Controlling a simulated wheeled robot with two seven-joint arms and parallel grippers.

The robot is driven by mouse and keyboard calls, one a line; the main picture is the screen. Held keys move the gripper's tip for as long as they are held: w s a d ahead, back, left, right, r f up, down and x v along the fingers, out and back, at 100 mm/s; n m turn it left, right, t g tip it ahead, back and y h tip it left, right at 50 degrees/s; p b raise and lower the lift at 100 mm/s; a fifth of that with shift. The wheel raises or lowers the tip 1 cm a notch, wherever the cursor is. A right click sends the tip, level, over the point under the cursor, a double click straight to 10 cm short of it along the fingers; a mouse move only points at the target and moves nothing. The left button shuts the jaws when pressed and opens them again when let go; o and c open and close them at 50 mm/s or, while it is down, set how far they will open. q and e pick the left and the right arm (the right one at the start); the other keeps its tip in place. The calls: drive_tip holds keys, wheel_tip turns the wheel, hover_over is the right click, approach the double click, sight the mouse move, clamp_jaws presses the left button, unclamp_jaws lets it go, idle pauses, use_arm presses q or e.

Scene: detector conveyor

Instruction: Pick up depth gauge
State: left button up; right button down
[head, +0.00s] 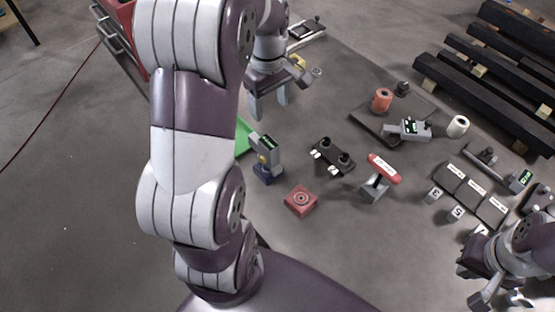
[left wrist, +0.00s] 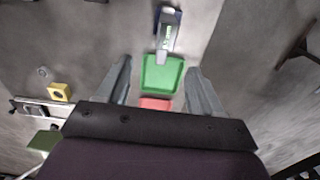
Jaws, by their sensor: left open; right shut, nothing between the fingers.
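I cannot tell for sure which instrument is the depth gauge. A grey instrument with a green display (head: 264,143) stands upright on a dark blue base (head: 268,174); it also shows at the top of the left wrist view (left wrist: 168,32). Another grey instrument with a green display (head: 408,128) lies on a dark plate. My left gripper (head: 268,100) is open and empty, above and behind the upright instrument. In the left wrist view its fingers (left wrist: 158,84) frame a green tray (left wrist: 162,72). My right gripper (head: 476,284) is shut and empty at the lower right.
A red block (head: 300,201), a black two-knob fixture (head: 332,156) and a red-topped stand (head: 383,169) sit nearby. Labelled dark plates (head: 473,194) and small numbered blocks lie right. Dark slatted pallets (head: 490,70) are at back right. My left arm hides part of the green tray.

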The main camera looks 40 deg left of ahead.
use_arm(q)
drive_tip(key=b, duration=0.3)
hover_over(266, 140)
drive_tip(key=a, duration=0.1)
drive_tip(key=f, duration=0.5)
drive_tip(key=shift+w+a+f, duration=0.1)
drive_tip(key=shift+w+f, duration=0.3)
drive_tip(key=shift+s+d+f+p, duration=0.1)
drive_tip(key=shift+d+f+p, duration=0.15)
drive_tip(key=shift+d+f, duration=0.25)
drive_tip(key=shift+d+f+p, duration=0.2)
drive_tip(key=shift+d+f, duration=0.05)
drive_tip(key=shift+f, duration=0.45)
drive_tip(key=f, duration=0.3)
drive_tip(key=f+p, duration=0.1)
drive_tip(key=shift+s+a+f, duration=0.25)
drive_tip(key=shift+s+a, duration=0.05)
drive_tip(key=shift+s, duration=0.1)
drive_tip(key=shift+f, duration=0.25)
drive_tip(key=shift+w+d, duration=0.1)
drive_tip(key=shift+d, duration=0.1)
use_arm(e)
drive_tip(key=shift+a+f, duration=0.55)
drive_tip(key=shift+a, duration=0.05)
use_arm(q)
clamp_jaws()
